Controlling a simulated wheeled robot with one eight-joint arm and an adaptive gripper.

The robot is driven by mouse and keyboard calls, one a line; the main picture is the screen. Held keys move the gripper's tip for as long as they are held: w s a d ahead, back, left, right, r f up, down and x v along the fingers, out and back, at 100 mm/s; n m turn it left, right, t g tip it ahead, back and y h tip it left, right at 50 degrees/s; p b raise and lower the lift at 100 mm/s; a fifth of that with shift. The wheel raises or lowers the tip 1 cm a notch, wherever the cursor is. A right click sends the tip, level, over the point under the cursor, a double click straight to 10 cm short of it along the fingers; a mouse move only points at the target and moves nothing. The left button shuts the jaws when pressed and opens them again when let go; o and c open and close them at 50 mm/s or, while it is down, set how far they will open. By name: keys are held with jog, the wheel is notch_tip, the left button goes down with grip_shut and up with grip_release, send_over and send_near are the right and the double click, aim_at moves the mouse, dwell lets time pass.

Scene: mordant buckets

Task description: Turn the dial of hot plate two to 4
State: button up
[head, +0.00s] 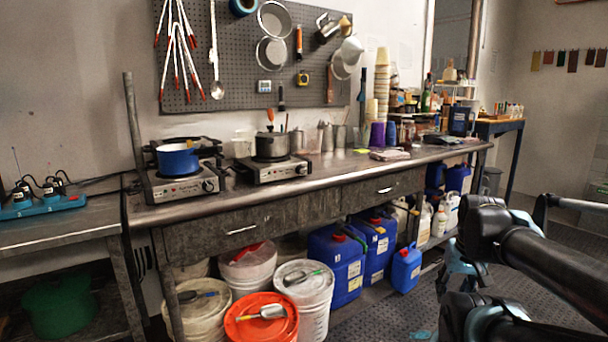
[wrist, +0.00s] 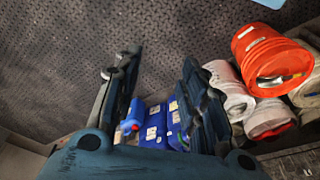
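Two steel hot plates stand on the workbench in the head view. The left hot plate (head: 180,189) carries a blue pot (head: 178,160) and has a round dial (head: 209,185) at the right of its front. I cannot read numbers on either hot plate or tell where the dials point. My gripper (wrist: 160,63) is open and empty in the wrist view, its fingers spread above the floor, away from both hot plates. The hot plates are not in the wrist view.
Metal drawers (head: 246,228) line the workbench (head: 330,175) front. Blue canisters (head: 337,266) and lidded buckets, one orange (head: 252,325), stand below. A power strip (head: 42,204) lies on the left bench. My arm fills the lower right of the head view.

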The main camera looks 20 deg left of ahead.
aim_at(302, 171)
jog(key=w+a+r+m+t+y, duration=0.2)
jog(key=w+a+r+m+y, duration=0.25)
jog(key=w+a, duration=0.55)
jog(key=w+a+r+m+t+y, duration=0.3)
jog(key=w+a+r, duration=0.35)
jog(key=a, duration=0.55)
jog(key=w+a+r+m+t+y, duration=0.2)
jog(key=w+a+r+m+y, duration=0.25)
jog(key=w+a, duration=0.55)
jog(key=w+a+m, duration=0.2)
jog(key=w+a, duration=0.3)
jog(key=a, duration=0.1)
jog(key=w+a+m+t+y, duration=0.1)
jog(key=w+a+m, duration=0.1)
jog(key=w+a, duration=0.3)
jog(key=w+a+m+t, duration=0.1)
jog(key=w+a+m, duration=0.1)
jog(key=w+a, duration=0.3)
jog(key=shift+w+a+r+m, duration=0.1)
jog(key=shift+a+m, duration=0.1)
jog(key=shift+a, duration=0.65)
jog(key=shift+w+a+r+m, duration=0.1)
jog(key=shift+a+m, duration=0.1)
jog(key=shift+a, duration=0.65)
jog(key=shift+s, duration=0.1)
jog(key=c, duration=0.8)
